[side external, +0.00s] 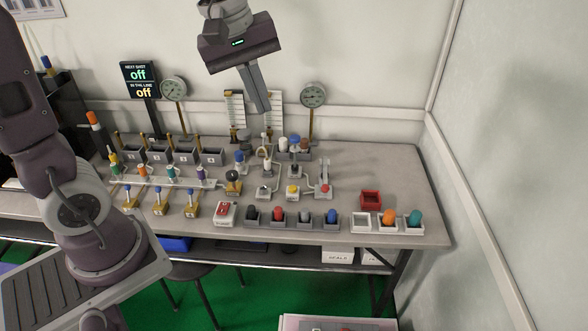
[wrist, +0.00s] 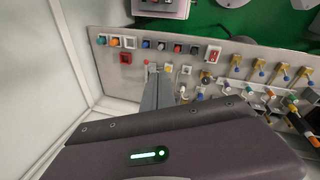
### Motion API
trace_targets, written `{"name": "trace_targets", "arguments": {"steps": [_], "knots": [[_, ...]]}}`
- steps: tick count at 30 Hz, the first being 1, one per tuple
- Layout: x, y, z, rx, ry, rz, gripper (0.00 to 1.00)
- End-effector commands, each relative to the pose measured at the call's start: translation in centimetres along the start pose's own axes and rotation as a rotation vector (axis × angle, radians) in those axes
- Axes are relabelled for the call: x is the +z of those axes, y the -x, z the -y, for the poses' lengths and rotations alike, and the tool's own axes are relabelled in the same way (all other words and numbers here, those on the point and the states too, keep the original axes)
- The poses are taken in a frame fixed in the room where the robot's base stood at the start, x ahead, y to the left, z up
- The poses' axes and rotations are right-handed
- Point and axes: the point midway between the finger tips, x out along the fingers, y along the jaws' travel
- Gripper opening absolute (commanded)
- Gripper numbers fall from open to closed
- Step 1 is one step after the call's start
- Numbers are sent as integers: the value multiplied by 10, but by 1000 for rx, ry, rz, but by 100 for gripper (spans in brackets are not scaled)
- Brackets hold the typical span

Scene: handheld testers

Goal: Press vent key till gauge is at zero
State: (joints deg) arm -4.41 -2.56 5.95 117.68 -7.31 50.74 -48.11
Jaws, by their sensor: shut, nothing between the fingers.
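My gripper (side external: 263,108) hangs in the air above the back half of the bench, fingers together and empty, pointing down. In the wrist view its fingers (wrist: 157,82) reach toward a row of small keys. The row has a white key (side external: 264,191), a yellow key (side external: 293,189) and a red key (side external: 325,188). I cannot read which one is the vent key. Two round gauges stand on posts at the back, a left gauge (side external: 173,89) and a right gauge (side external: 313,95). Their needles are too small to read. The gripper touches no key.
The grey bench (side external: 400,185) carries several coloured knobs and valves. In front are a red rocker switch (side external: 227,213) and a row of coloured buttons. A red open box (side external: 370,199) stands at the right. A display (side external: 140,79) reads "off" twice.

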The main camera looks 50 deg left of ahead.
Motion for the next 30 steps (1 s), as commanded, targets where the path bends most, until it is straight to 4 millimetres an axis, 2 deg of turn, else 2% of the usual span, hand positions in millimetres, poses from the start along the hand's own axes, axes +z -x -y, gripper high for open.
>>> {"name": "trace_targets", "arguments": {"steps": [1,3,5,9,12,15,17,26,30], "knots": [[-20,-22,-13,-37,155,17,0],[-48,-55,-27,-83,390,28,0],[-70,-86,-35,-125,584,28,0],[-110,-157,-39,-210,958,0,0],[-126,-193,-34,-251,1135,-25,0],[-134,-214,-31,-271,1234,-42,0],[-136,-219,-30,-278,1262,-47,0],[-136,-221,-30,-279,1270,-48,0],[-134,-233,-26,-281,1269,-49,0]]}}
